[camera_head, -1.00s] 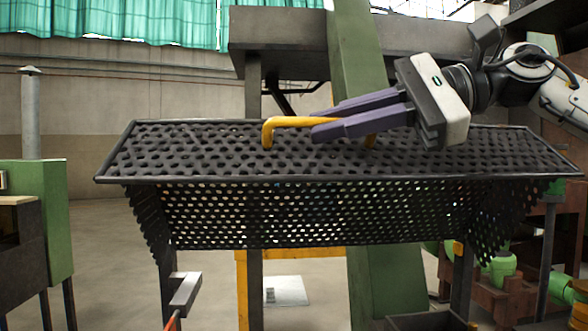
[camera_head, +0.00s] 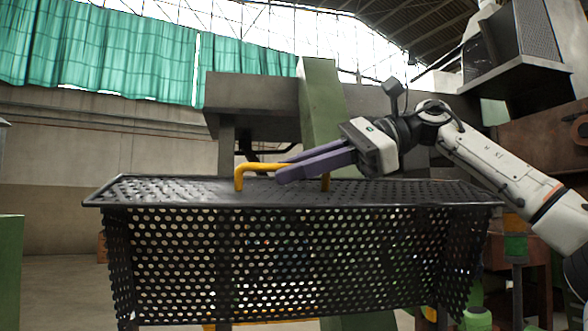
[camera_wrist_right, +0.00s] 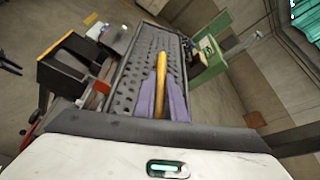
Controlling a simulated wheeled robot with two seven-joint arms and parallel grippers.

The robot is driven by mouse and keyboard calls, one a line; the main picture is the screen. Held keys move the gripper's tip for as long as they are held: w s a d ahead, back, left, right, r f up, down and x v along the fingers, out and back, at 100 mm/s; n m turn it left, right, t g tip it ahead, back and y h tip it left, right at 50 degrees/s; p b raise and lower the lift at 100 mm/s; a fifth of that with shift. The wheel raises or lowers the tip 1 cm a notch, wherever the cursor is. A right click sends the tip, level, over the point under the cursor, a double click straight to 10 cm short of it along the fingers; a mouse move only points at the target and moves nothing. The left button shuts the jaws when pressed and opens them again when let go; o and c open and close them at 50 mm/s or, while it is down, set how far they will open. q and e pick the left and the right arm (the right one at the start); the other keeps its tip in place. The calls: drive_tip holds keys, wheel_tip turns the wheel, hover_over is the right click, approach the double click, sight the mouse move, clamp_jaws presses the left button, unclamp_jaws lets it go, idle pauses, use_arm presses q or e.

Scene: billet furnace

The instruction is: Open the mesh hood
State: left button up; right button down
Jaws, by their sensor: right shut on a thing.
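The mesh hood (camera_head: 270,255) is a black perforated metal cover with a top panel, a front panel and side panels. It spans the middle of the head view. A yellow handle (camera_head: 240,180) stands on its top panel. My right gripper (camera_head: 284,172), with purple fingers, comes in from the right and is shut on the handle. In the right wrist view the yellow handle (camera_wrist_right: 160,75) runs between the two purple fingers, with the perforated top panel (camera_wrist_right: 138,65) around it. The handle's middle is partly hidden by the fingers. My left gripper is not in view.
A green slanted post (camera_head: 318,95) and a dark beam (camera_head: 255,95) stand behind the hood. A green cabinet (camera_head: 10,270) is at the far left. Dark machinery (camera_head: 515,45) hangs at the upper right. Open floor (camera_head: 60,280) shows left of the hood.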

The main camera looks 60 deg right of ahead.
drive_tip(key=shift+a+f, duration=0.1)
drive_tip(key=shift+f, duration=0.1)
drive_tip(key=c, duration=2.1)
unclamp_jaws()
drive_tip(key=shift+w, duration=0.1)
wheel_tip(320, 180, up, 3)
hover_over(357, 199)
drive_tip(key=shift+r, duration=0.2)
